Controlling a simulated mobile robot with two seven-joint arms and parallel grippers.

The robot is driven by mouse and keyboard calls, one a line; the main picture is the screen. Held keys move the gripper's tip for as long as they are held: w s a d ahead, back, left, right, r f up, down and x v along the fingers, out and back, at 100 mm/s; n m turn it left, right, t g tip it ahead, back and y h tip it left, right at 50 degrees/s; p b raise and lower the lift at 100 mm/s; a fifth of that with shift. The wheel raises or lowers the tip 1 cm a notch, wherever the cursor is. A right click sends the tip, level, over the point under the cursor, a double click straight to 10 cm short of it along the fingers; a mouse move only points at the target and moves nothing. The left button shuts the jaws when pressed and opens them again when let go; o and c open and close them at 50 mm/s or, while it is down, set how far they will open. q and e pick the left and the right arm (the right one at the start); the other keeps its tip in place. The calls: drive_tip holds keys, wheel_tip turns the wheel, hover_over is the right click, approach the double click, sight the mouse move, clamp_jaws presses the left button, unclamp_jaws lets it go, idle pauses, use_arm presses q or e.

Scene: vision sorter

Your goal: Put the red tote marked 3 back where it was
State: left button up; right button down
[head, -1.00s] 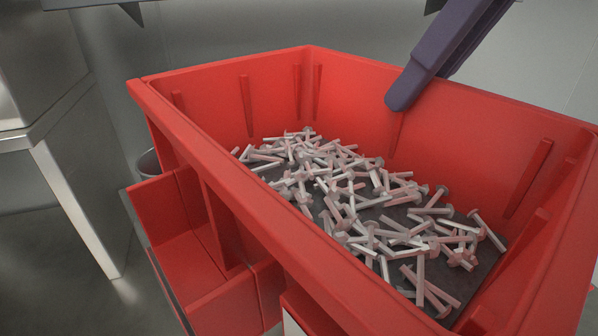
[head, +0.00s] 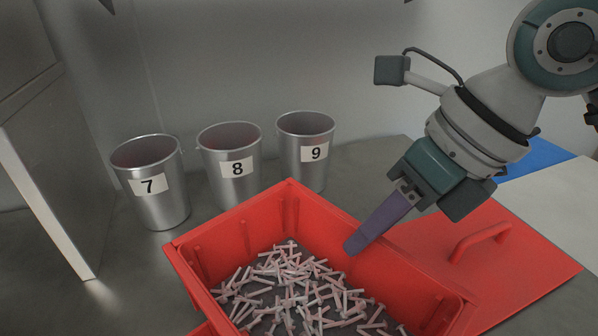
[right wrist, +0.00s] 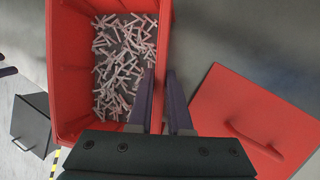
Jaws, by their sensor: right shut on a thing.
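The red tote (head: 205,270) stands open at the lower middle of the head view, holding many pale bolt-like pieces (head: 290,290). No number shows on it now; its near side is cut off. My right gripper (head: 354,246) reaches over its right-hand wall, one purple finger inside the tote. In the right wrist view the tote (right wrist: 70,70) is at upper left. There the two fingers of the right gripper (right wrist: 160,82) straddle its wall and are shut on it. Whether the tote's bottom touches the surface below is hidden.
Metal buckets marked 7 (head: 165,205), 8 (head: 215,150) and 9 (head: 300,130) stand behind the tote. A flat red panel with a handle (head: 530,255) lies to its right. A dark panel with a handle (right wrist: 30,125) and striped tape show at the wrist view's lower left.

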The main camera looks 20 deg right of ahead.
drive_tip(key=shift+f, duration=0.35)
use_arm(q)
drive_tip(key=shift+f, duration=0.1)
drive_tip(key=shift+f, duration=0.1)
use_arm(e)
drive_tip(key=c, duration=1.3)
unclamp_jaws()
drive_tip(key=shift+f, duration=0.2)
drive_tip(key=o, duration=0.5)
drive_tip(key=shift+c, duration=0.2)
drive_tip(key=shift+r, duration=0.1)
use_arm(q)
drive_tip(key=shift+r, duration=0.25)
use_arm(e)
drive_tip(key=shift+r, duration=0.25)
use_arm(q)
drive_tip(key=shift+r+p, duration=0.6)
drive_tip(key=shift+p, duration=0.05)
use_arm(e)
drive_tip(key=v, duration=1.1)
drive_tip(key=shift+s+d+r, duration=0.15)
drive_tip(key=shift+d+r, duration=0.05)
drive_tip(key=shift+r, duration=0.05)
